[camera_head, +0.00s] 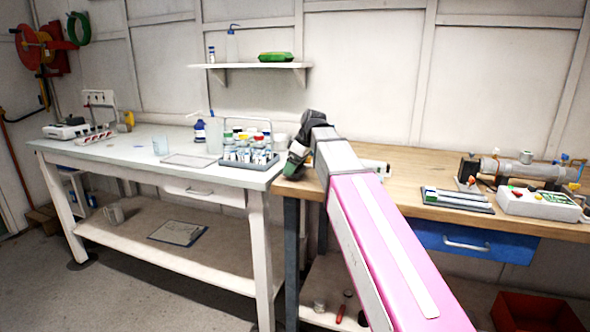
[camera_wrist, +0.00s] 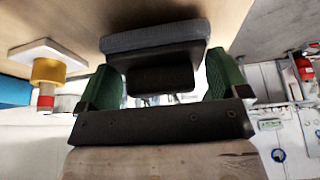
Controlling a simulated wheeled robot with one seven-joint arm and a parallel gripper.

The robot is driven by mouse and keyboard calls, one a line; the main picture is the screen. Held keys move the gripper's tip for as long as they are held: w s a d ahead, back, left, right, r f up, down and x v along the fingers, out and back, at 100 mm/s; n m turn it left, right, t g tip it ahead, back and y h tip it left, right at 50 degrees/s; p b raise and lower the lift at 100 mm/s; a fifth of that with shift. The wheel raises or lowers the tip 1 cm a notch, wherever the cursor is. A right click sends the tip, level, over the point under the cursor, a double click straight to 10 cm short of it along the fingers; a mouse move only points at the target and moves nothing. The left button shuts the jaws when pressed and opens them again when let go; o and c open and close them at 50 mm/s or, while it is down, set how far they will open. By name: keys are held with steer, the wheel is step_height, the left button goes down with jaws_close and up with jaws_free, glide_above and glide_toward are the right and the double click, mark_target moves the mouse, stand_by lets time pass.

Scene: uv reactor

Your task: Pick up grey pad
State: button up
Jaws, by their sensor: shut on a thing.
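My gripper (camera_head: 295,160) is over the left end of the wooden bench in the head view, by the gap to the white table. In the wrist view its two green fingers stand on either side of a black block, and my gripper (camera_wrist: 163,76) is shut on it. The block is joined to a flat, rounded grey pad (camera_wrist: 155,37). The pad lies crosswise beyond the fingertips, with the pale wooden surface behind it. I cannot tell whether it touches the wood. In the head view the pad cannot be made out clearly.
The wooden bench (camera_head: 400,168) holds a dark tray (camera_head: 458,200), a white control box (camera_head: 540,204) and a tube apparatus (camera_head: 525,170) at right. The white table (camera_head: 110,150) holds a bottle rack (camera_head: 248,160). In the wrist view, a yellow-and-red fitting (camera_wrist: 46,72) is at left.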

step_height(320, 180, up, 3)
steer(key=shift+f, duration=0.1)
steer(key=s+a+r, duration=0.3)
steer(key=a+r, duration=0.4)
steer(key=a, duration=0.4)
steer(key=shift+s, duration=0.2)
steer(key=shift+a, duration=0.1)
